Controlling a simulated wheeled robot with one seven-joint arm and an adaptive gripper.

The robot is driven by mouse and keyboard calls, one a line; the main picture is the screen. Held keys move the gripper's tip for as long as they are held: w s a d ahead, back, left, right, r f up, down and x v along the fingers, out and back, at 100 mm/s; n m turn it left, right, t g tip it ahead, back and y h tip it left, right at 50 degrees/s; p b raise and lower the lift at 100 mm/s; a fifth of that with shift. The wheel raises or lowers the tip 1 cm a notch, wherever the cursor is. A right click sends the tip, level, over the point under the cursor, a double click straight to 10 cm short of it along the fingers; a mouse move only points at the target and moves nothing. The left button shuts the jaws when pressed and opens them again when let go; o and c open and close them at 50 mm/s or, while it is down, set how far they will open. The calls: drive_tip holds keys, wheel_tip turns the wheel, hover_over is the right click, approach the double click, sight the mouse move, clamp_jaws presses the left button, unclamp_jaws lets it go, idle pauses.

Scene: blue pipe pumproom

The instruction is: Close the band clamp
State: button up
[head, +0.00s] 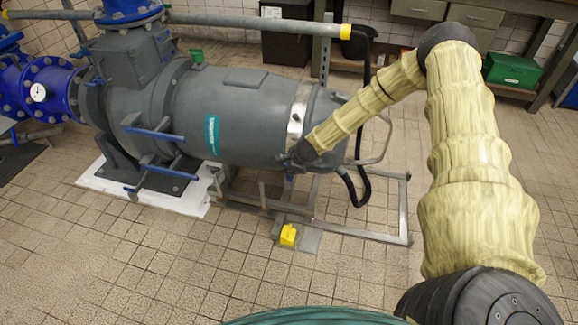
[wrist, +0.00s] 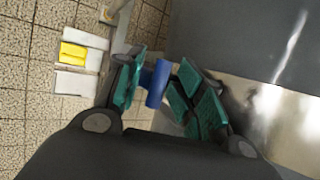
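The band clamp (head: 298,112) is a shiny metal band around the grey cylindrical housing (head: 245,110), near its right end. In the wrist view the band (wrist: 285,115) shows at the lower right. A short blue handle (wrist: 157,83) shows between my green-padded fingers in the wrist view. My gripper (wrist: 160,85) looks open, with its fingers apart on either side of the handle; firm contact is not visible. In the head view my gripper (head: 296,158) is at the lower part of the band, and my forearm hides some of that area.
A metal frame (head: 408,205) stands on the tiled floor below the housing, with a yellow block (head: 288,235) at its foot. A black hose (head: 362,185) and a curved grey bar (head: 385,140) lie close to my wrist. Open floor lies in front.

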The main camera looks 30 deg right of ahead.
drive_tip(key=v, duration=0.7)
drive_tip(key=shift+s+r, duration=0.25)
drive_tip(key=shift+r, duration=0.1)
idle(0.5)
drive_tip(key=s+a+f+n+g, duration=0.2)
drive_tip(key=s+a+f+n, duration=0.35)
drive_tip(key=s+a, duration=0.3)
drive_tip(key=s+a+f+n+g, duration=0.1)
drive_tip(key=s+a+f+n, duration=0.4)
drive_tip(key=s+a+n, duration=0.4)
drive_tip(key=s+a+f+n+g, duration=0.15)
drive_tip(key=s+n, duration=0.35)
drive_tip(key=s, duration=0.8)
drive_tip(key=s+a+n+g, duration=0.2)
drive_tip(key=s+n, duration=0.4)
drive_tip(key=s, duration=0.6)
wheel_tip(320, 180, up, 19)
drive_tip(key=p, duration=1.9)
drive_tip(key=shift+r, duration=0.25)
